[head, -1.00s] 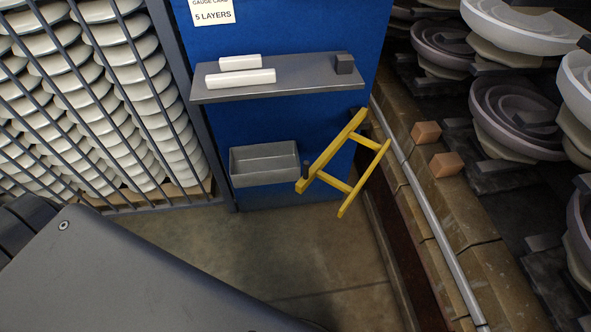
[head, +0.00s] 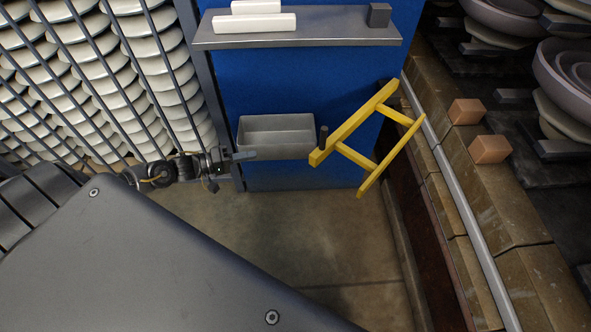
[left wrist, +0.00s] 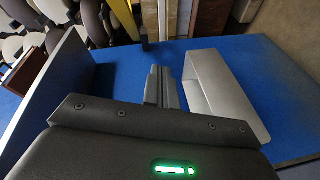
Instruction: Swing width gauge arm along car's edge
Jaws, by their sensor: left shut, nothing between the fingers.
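The yellow width gauge arm (head: 366,140), a ladder-like frame, sits at the right of the blue panel, with a dark upright pin at its left end. It slants up toward the car's brick edge (head: 436,157), its far end close to the car's pale rail (head: 455,205). My left gripper (head: 246,156) is shut and empty, at the lower left of the grey bin (head: 277,123) and left of the gauge arm, apart from the arm. In the left wrist view its fingers (left wrist: 162,88) are together beside the bin (left wrist: 225,97). My right gripper is not in view.
A grey shelf (head: 300,31) with white bars and a dark block is on the blue panel (head: 300,85). Barred racks of white discs (head: 140,70) stand left. Two orange blocks (head: 491,149) sit on the car near stacked insulators. The floor (head: 330,240) below is clear.

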